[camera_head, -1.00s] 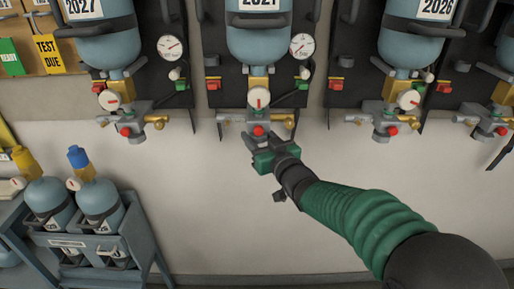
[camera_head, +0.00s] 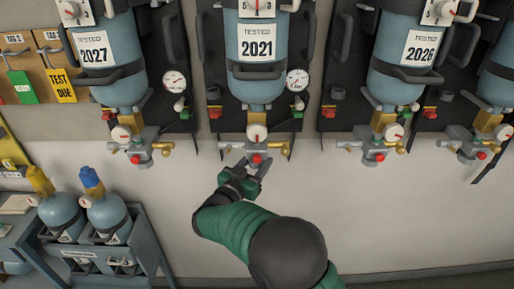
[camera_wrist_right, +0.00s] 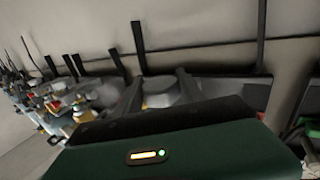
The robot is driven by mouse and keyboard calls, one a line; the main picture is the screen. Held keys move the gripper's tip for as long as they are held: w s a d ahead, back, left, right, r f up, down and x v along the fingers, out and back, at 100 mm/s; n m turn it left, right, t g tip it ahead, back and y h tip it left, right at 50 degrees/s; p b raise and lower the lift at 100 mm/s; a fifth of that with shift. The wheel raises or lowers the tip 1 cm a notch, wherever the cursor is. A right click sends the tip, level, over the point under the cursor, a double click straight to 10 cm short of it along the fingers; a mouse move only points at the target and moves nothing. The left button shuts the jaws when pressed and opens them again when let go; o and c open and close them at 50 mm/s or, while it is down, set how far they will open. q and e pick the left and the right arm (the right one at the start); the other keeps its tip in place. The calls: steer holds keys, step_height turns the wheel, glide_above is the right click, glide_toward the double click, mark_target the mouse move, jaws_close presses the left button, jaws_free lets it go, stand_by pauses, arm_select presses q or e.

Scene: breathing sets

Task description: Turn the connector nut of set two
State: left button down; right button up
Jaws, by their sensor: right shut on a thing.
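The middle breathing set is a blue cylinder (camera_head: 255,80) labelled 2021, second from the left of the sets in clear view. Its valve block (camera_head: 252,143) hangs below, with a gauge, a red knob (camera_head: 257,159) and brass fittings. My right gripper (camera_head: 252,166) reaches up to the underside of this valve, its fingers close to the red knob. In the right wrist view the fingers (camera_wrist_right: 158,88) stand on either side of a rounded grey part with a brass-coloured piece, taken as the connector nut (camera_wrist_right: 158,100). The gripper is shut on it. The left gripper is out of view.
Similar sets labelled 2027 (camera_head: 97,55) and 2026 (camera_head: 408,50) hang to either side, with protruding valves. A grey-blue trolley (camera_head: 150,240) with small cylinders stands at lower left. The wall below the sets is bare.

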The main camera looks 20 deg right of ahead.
steer(key=m+g+h, duration=0.1)
steer(key=m+g+h+p, duration=0.2)
steer(key=g, duration=0.1)
steer(key=shift+r, duration=0.25)
steer(key=shift+m+g+h+p, duration=0.4)
steer(key=shift+m+g+h, duration=0.1)
steer(key=shift+m+g, duration=0.5)
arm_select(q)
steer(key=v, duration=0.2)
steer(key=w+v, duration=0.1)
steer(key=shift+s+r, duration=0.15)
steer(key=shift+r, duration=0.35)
arm_select(e)
steer(key=shift+g, duration=0.4)
steer(key=shift+r+m+g+h, duration=0.1)
steer(key=shift+m+g+h, duration=0.2)
steer(key=o, duration=1.1)
steer(key=shift+o, duration=1.3)
steer(key=shift+f, duration=0.2)
